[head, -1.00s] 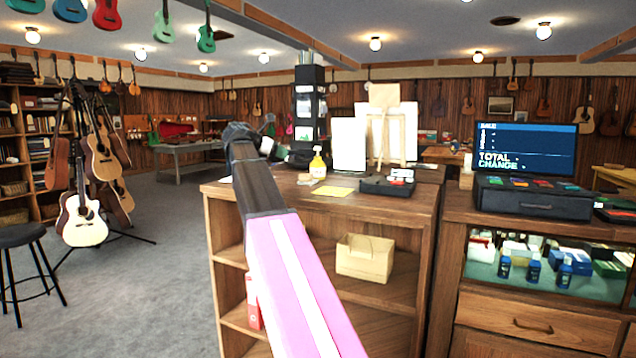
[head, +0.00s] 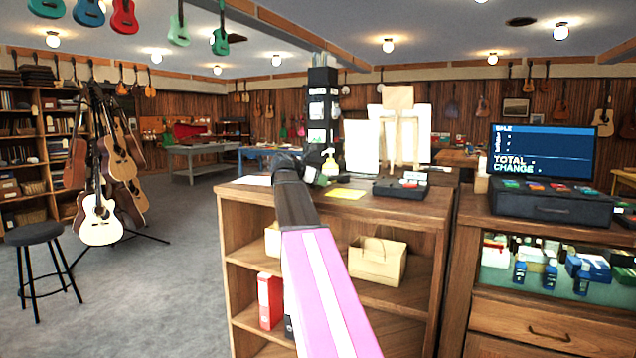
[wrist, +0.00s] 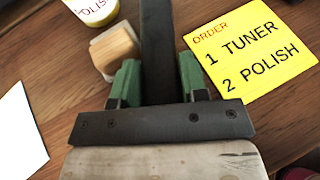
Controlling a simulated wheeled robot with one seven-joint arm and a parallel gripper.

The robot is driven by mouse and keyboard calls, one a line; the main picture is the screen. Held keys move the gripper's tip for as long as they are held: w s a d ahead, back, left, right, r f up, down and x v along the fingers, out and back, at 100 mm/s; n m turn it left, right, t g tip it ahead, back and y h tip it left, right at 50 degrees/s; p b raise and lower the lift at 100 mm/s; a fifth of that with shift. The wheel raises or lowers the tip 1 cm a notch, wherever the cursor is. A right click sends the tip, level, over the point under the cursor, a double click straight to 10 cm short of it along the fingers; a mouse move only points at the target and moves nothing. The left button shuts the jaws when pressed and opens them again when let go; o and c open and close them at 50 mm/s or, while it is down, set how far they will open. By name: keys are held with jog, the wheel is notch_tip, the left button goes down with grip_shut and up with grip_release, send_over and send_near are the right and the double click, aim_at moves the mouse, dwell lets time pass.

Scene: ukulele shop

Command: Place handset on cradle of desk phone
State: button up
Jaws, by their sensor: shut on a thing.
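My gripper (wrist: 158,82) has two green finger pads, closed on a long dark bar, which I take to be the handset (wrist: 158,40). The bar points up and away between the pads, above the wooden counter top. Its far end is outside the wrist view. In the head view my arm's dark end is over the left part of the counter (head: 238,190), just left of the polish bottle; the handset cannot be made out there.
A yellow order note (wrist: 245,45) lies right of the gripper. A wooden block (wrist: 115,47), the polish bottle (wrist: 92,8) and white paper (wrist: 18,130) lie to the left. In the head view, a black box (head: 400,188) and a display easel (head: 398,125) stand farther right.

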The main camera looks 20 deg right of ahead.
jog(key=shift+f, duration=0.25)
jog(key=shift+f, duration=0.2)
jog(key=o, duration=1.1)
jog(key=shift+r, duration=0.15)
